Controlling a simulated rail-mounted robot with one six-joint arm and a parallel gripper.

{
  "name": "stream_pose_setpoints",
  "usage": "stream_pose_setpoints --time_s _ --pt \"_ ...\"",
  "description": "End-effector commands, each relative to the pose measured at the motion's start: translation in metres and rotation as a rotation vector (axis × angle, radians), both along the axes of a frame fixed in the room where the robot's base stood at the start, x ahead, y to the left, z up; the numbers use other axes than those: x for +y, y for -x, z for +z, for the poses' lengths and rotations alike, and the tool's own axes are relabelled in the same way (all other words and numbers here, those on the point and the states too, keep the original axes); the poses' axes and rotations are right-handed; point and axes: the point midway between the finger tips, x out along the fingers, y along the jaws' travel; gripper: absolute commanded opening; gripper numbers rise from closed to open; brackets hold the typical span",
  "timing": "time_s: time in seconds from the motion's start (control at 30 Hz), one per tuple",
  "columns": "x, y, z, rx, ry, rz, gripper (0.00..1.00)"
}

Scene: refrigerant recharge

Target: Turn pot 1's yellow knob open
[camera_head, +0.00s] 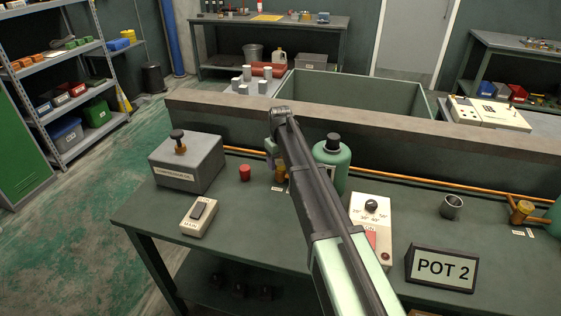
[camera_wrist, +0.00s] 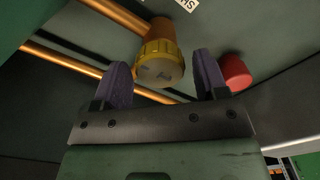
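A yellow knob (camera_wrist: 158,66) with a ridged rim sits on a copper-coloured fitting between the two purple fingertips of my gripper (camera_wrist: 162,70). The fingers are apart, with a gap visible on each side of the knob, so my gripper is open. In the head view, the yellow knob (camera_head: 281,181) is mostly hidden behind my arm, and my gripper (camera_head: 275,160) is largely hidden too. A green bottle (camera_head: 335,155) with a black cap stands just right of my arm. The sign naming pot 1 cannot be seen.
A red cap (camera_wrist: 235,73) lies close beside the right finger; it also shows in the head view (camera_head: 245,173). A grey box (camera_head: 187,163), a MAIN switch (camera_head: 199,216), a dial box (camera_head: 371,225) and the POT 2 sign (camera_head: 442,268) stand on the bench. A copper pipe (camera_head: 420,188) runs behind.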

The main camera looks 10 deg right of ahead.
Motion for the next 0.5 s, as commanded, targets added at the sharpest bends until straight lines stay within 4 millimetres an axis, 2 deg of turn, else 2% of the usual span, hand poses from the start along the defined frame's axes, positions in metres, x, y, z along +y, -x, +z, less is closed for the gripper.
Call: stream_pose_setpoints --time_s 0.33,0.5 --pt "0.000 0.000 0.004 0.000 0.000 -0.001 0.72" --pt "0.000 0.000 0.029 0.000 0.000 -0.001 0.72"
